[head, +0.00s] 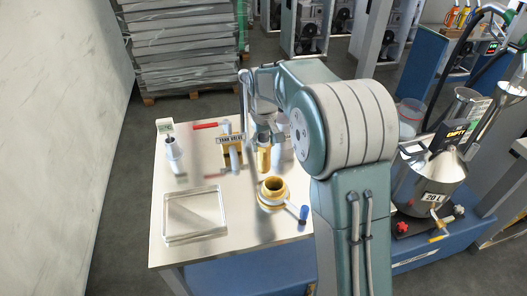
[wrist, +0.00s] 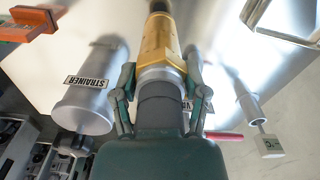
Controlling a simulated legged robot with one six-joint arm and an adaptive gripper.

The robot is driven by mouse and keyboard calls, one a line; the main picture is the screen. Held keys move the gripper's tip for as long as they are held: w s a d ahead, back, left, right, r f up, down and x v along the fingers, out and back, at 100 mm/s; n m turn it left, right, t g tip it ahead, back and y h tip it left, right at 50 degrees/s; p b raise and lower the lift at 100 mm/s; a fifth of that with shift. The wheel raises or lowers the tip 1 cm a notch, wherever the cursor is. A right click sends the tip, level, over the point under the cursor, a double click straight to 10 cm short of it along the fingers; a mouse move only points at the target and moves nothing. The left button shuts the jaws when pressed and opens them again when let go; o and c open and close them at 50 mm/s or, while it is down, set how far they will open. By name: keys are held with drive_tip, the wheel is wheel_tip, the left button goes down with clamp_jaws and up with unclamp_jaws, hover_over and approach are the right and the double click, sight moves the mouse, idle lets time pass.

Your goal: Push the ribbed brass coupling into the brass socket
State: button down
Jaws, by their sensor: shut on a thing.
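My gripper (head: 264,128) is shut on the ribbed brass coupling (head: 263,158), which hangs below it in the head view. In the wrist view the coupling (wrist: 156,55) is gold with a grey collar, and my gripper's fingers (wrist: 158,80) lie on both sides of the collar. The brass socket (head: 271,188) is a round brass ring with a dark opening near the table's front. In the head view the coupling's lower end shows a little above and left of the socket, apart from it. The far end of the coupling is dark and cut off in the wrist view.
A shallow tray (head: 194,239), a tagged white cylinder (head: 173,152), a red bar (head: 205,126) and a blue knob (head: 303,212) are around.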

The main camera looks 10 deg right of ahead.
sight(263, 152)
drive_tip(key=shift+w+f, duration=0.2)
drive_tip(key=shift+f, duration=1.55)
drive_tip(key=shift+f, duration=0.1)
drive_tip(key=shift+c, duration=0.6)
unclamp_jaws()
